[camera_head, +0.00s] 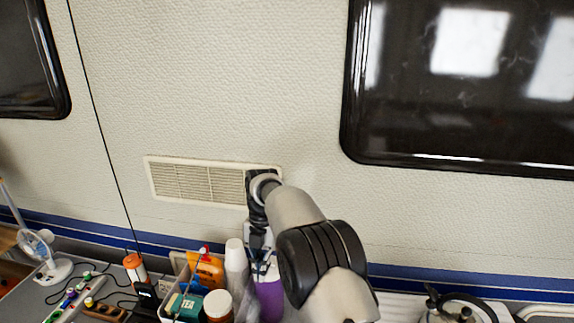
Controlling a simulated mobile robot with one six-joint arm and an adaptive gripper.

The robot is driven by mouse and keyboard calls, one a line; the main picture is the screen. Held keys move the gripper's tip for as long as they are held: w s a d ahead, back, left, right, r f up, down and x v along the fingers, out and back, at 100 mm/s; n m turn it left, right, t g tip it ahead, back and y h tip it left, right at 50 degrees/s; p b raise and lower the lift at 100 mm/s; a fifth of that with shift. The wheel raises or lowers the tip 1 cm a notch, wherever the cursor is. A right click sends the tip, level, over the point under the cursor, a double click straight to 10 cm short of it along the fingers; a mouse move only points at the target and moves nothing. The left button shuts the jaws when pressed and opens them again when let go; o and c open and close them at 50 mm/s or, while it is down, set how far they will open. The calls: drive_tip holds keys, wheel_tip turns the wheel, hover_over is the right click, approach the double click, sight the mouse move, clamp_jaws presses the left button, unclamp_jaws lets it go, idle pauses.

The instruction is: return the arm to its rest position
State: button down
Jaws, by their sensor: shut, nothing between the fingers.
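My arm (330,260) rises from the bottom of the head view and bends at the wrist in front of the wall. My gripper (262,262) hangs downward from the wrist, with its fingers low in the view. It is shut and holds nothing. Its fingertips are small and overlap a purple bottle (270,299) behind or below them. I cannot tell whether they touch it.
Left of the gripper stand white stacked cups (236,262), an orange container (206,268) and a teal tea box (186,306). A fan (42,250) and power strip (68,304) are far left. A kettle (450,308) is lower right. The wall has a vent (195,181).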

drive_tip(key=s+d+r+m+t+b, duration=0.3)
drive_tip(key=s+d+r+m+b, duration=0.2)
drive_tip(key=s+d+r+m, duration=0.95)
drive_tip(key=s+d+f+m+t+b, duration=0.1)
drive_tip(key=s+d+f+m, duration=0.1)
drive_tip(key=s+m, duration=0.4)
drive_tip(key=s+d+f+m+t+b, duration=0.1)
drive_tip(key=s+d+f+m, duration=0.1)
drive_tip(key=s+m, duration=0.4)
drive_tip(key=s+d+f+m+t+b, duration=0.1)
drive_tip(key=s+d+f+m+b, duration=0.1)
drive_tip(key=s+d+m, duration=0.2)
drive_tip(key=s+m, duration=0.2)
drive_tip(key=s, duration=0.2)
drive_tip(key=shift+s+d+f+m+t, duration=0.25)
drive_tip(key=shift+s+f+m+t, duration=0.05)
drive_tip(key=shift+f+m, duration=0.1)
